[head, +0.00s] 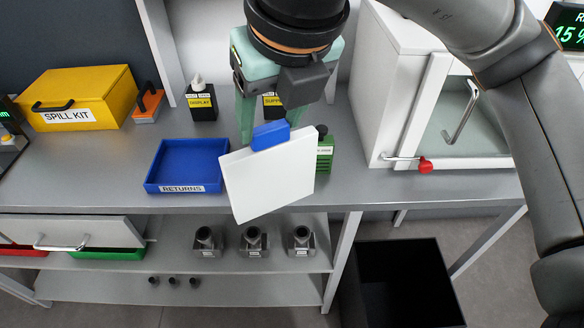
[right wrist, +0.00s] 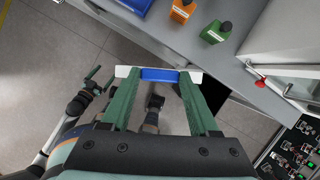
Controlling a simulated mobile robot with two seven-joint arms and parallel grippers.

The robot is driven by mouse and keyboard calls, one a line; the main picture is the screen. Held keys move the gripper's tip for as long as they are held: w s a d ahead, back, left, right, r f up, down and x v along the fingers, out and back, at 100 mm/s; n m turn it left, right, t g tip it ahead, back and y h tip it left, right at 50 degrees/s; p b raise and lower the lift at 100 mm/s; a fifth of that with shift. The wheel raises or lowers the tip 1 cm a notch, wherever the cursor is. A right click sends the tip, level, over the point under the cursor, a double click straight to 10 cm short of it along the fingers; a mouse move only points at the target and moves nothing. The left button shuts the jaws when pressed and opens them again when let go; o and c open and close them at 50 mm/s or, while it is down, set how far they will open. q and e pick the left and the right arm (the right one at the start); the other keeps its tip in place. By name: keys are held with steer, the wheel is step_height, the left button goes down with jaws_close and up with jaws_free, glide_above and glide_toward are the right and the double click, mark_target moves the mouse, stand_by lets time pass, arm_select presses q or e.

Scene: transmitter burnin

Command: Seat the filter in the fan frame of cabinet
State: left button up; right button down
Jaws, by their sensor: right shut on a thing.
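The filter is a flat white square panel (head: 270,182) with a blue grip tab (head: 271,136) on its top edge. My right gripper (head: 269,130) is shut on the blue tab and holds the panel tilted, in front of the bench edge. In the right wrist view the blue tab (right wrist: 160,75) lies between the green fingers, with white panel ends on both sides. My left gripper (right wrist: 98,78) shows small at the left of the right wrist view; its jaw state is unclear. A white cabinet (head: 396,75) with a glass door stands at right. I cannot make out a fan frame.
On the bench (head: 110,180) are a blue returns tray (head: 187,164), a yellow spill kit (head: 80,98) and a green bottle (head: 325,155) partly behind the filter. A red-tipped latch (head: 425,165) sticks out at the cabinet. A black bin (head: 405,285) stands on the floor.

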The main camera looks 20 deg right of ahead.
steer(key=shift+r+m, duration=0.15)
steer(key=shift+m, duration=0.15)
steer(key=shift+w, duration=0.1)
steer(key=w+d+f+p, duration=0.3)
steer(key=w+d+f, duration=0.4)
steer(key=w+f, duration=0.4)
steer(key=shift+x, duration=1)
steer(key=shift+s+f, duration=0.1)
